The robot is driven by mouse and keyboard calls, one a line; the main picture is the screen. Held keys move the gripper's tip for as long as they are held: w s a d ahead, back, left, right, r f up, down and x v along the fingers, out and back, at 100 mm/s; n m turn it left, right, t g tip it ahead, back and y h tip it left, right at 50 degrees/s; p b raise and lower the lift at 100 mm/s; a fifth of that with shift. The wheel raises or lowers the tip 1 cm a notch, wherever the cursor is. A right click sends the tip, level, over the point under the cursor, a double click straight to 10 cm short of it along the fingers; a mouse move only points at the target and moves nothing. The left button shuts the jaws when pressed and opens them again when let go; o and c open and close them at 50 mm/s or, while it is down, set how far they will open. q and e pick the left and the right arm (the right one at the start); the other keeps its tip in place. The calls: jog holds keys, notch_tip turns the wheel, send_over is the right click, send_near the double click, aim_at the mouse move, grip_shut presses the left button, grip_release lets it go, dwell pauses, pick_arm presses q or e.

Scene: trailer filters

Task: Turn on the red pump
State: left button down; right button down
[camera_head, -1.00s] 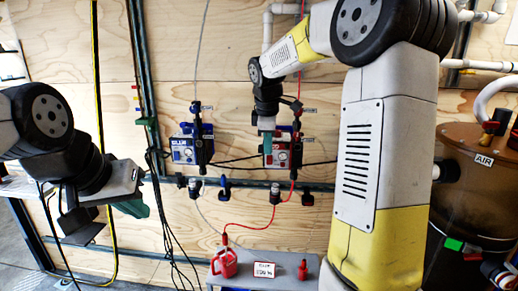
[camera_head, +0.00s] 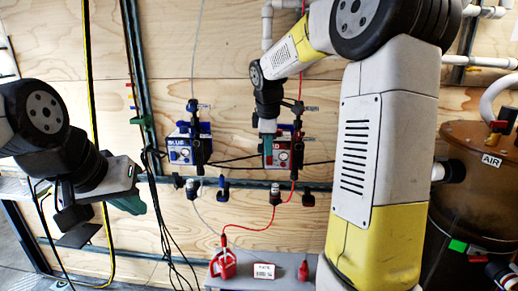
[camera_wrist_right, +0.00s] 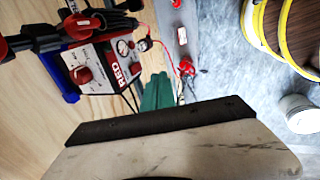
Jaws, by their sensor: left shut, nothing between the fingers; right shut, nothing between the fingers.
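The red pump (camera_head: 283,153) is mounted on the plywood wall near the middle of the head view, with a white front panel. In the right wrist view the red pump (camera_wrist_right: 124,70) shows its "RED" label, a round gauge (camera_wrist_right: 122,47) and a red knob (camera_wrist_right: 82,75). My right gripper (camera_head: 267,127) is shut and empty, just at the pump's upper left in the head view. Its green fingers (camera_wrist_right: 158,92) are beside the pump in the wrist view; I cannot tell whether they touch it. My left gripper (camera_head: 130,204) is shut and empty, far left of the pump.
A blue pump (camera_head: 182,150) hangs left of the red one. A grey shelf (camera_head: 290,271) below holds a red container (camera_head: 223,264), with a red hose running up. A brown tank (camera_head: 475,190) marked "AIR" stands at the right. Black cables hang between my left gripper and the pumps.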

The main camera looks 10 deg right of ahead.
aim_at(269, 160)
jog(key=w+f, duration=0.1)
jog(key=f, duration=0.1)
jog(key=w+d+f, duration=0.1)
jog(key=w+f, duration=0.1)
jog(key=f, duration=0.1)
jog(key=w+f, duration=0.1)
jog(key=f, duration=0.1)
jog(key=shift+w+d+f, duration=0.2)
jog(key=shift+w+f, duration=0.1)
jog(key=shift+w, duration=0.1)
jog(key=shift+w+d, duration=0.2)
jog(key=shift+w, duration=0.5)
jog(key=shift+f, duration=0.1)
jog(key=shift+w+f, duration=0.1)
jog(key=shift+w, duration=0.15)
